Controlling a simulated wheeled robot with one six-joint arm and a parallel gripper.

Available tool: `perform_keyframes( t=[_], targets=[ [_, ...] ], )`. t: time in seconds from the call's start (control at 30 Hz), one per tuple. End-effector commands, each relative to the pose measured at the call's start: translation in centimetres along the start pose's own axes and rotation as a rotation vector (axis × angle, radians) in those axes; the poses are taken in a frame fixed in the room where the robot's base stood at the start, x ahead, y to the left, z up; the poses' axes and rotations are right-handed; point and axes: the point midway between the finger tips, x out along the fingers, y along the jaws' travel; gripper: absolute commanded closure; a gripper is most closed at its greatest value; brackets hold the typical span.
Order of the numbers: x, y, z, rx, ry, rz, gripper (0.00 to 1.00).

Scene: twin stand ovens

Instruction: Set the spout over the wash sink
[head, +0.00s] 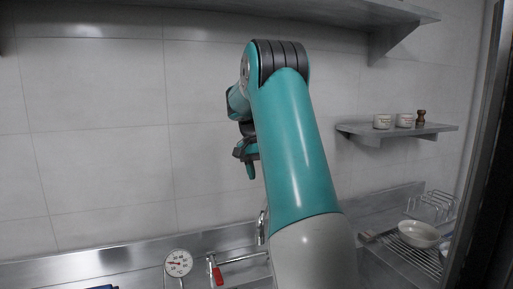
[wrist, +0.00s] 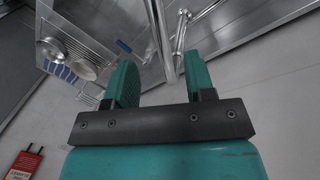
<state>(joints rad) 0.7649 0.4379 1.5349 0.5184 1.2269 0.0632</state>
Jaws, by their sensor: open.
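A chrome tap pipe (head: 243,258) with a red lever (head: 214,271) shows low in the head view. My arm hides part of it. Thin chrome pipes (wrist: 180,31) show beyond my fingers in the wrist view, at top centre; I cannot tell which one is the spout. Steel sink surfaces lie at the top of the wrist view, but I cannot make out the wash sink basin for certain. My gripper (wrist: 161,78) is open with nothing between its teal fingers. In the head view my gripper (head: 248,160) is raised in front of the tiled wall, apart from the pipe.
A round dial gauge (head: 179,263) stands left of the red lever. A white bowl (head: 418,234) sits on a wire rack at right. A wall shelf (head: 398,131) holds two small pots and a brown mill. A steel shelf (head: 330,9) crosses the top.

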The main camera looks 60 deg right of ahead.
Motion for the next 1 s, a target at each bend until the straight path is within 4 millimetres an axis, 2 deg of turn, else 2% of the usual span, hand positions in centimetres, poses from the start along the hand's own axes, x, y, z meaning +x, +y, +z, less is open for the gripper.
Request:
perform_keyframes(
  t=[0.03, 0.1, 0.2, 0.3, 0.5, 1.0],
  targets=[
    [-1.8, 0.0, -0.1, 0.001, 0.005, -0.003, 0.51],
    [-3.6, 0.0, 0.0, 0.000, 0.004, -0.002, 0.51],
    [-6.2, 0.1, -0.1, 0.001, 0.003, -0.002, 0.51],
    [-7.8, 0.1, 0.0, 0.001, 0.002, -0.002, 0.51],
    [-9.1, 0.1, 0.0, 0.001, 0.001, -0.001, 0.51],
    [-9.1, 0.1, 0.0, 0.001, 0.001, -0.001, 0.51]
  ],
)
